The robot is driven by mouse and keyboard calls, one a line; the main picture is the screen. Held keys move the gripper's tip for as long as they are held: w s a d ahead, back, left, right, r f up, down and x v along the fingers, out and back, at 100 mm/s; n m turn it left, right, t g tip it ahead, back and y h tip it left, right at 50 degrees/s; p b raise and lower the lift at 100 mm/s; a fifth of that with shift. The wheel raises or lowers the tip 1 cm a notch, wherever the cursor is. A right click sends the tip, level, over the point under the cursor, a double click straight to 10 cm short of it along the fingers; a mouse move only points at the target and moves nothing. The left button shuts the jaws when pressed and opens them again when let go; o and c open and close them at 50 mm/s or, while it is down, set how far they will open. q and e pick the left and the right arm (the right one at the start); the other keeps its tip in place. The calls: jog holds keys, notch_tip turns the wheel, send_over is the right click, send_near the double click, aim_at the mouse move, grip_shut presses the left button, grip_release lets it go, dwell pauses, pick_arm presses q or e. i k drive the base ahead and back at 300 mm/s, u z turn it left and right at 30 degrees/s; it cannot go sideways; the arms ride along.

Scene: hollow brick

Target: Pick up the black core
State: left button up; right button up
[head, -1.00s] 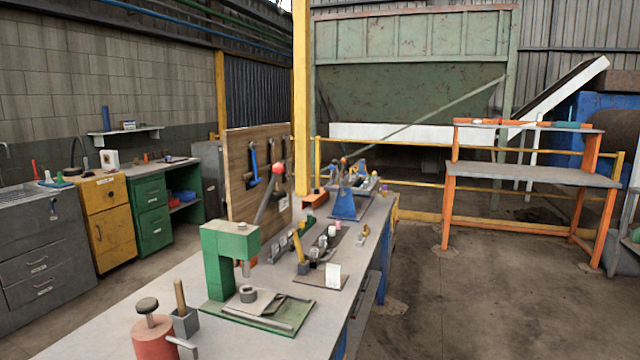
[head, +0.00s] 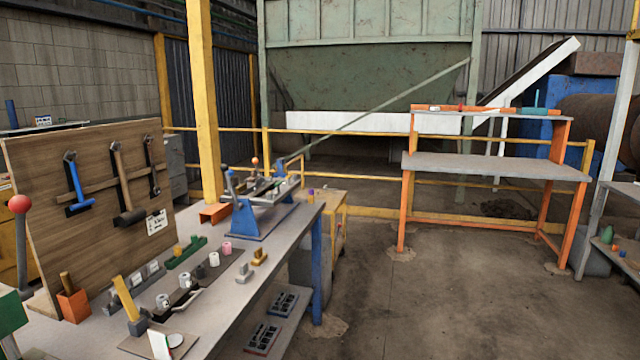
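A row of small cylinders stands on a dark strip (head: 232,262) along the workbench (head: 205,322). They include a pink one (head: 226,248), a white one (head: 214,259), a dark grey one (head: 199,272) and pale ones (head: 163,300) nearer me. The dark grey one may be the black core, but it is too small to tell. A black item (head: 186,298) with a pale lever lies beside the nearest pale cylinder. Neither of my grippers is in view.
A blue-based fixture (head: 262,218) stands at the bench's far end. A wooden tool board (head: 95,220) with hammers stands along the left. An orange-framed shelf (head: 495,170) stands at back right. The concrete floor (head: 420,310) right of the bench is clear.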

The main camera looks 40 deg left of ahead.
aim_at(200, 272)
jog(key=i, duration=0.95)
jog(key=u, duration=1.9)
